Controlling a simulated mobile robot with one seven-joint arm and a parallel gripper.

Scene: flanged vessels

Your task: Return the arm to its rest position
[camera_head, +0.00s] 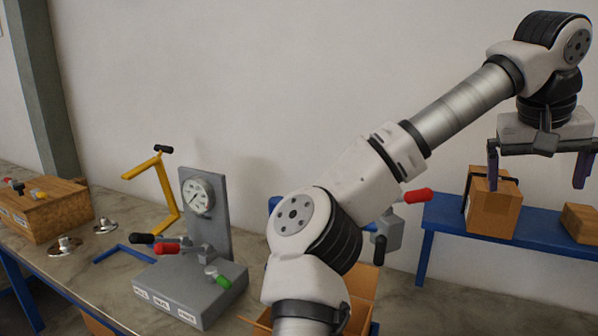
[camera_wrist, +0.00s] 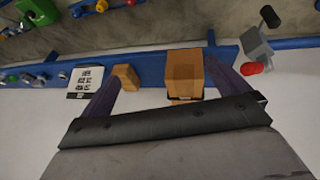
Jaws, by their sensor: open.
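My gripper (camera_head: 538,166) is at the upper right in the head view, pointing down with its two dark fingers spread apart and nothing between them. My arm reaches from the bottom middle up to the right. In the wrist view my gripper (camera_wrist: 165,85) also shows open. A cardboard box (camera_head: 492,204) on the blue bench lies below and behind the fingers in the head view. The box also shows between the fingertips in the wrist view (camera_wrist: 185,72), apart from them as far as I can tell.
A blue bench (camera_head: 453,213) runs along the wall with a smaller box (camera_head: 580,222). A grey gauge stand (camera_head: 207,215) with coloured levers and a wooden box (camera_head: 45,212) are on the left table. A grey block with a red-handled lever (camera_head: 387,235) is partly behind my arm.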

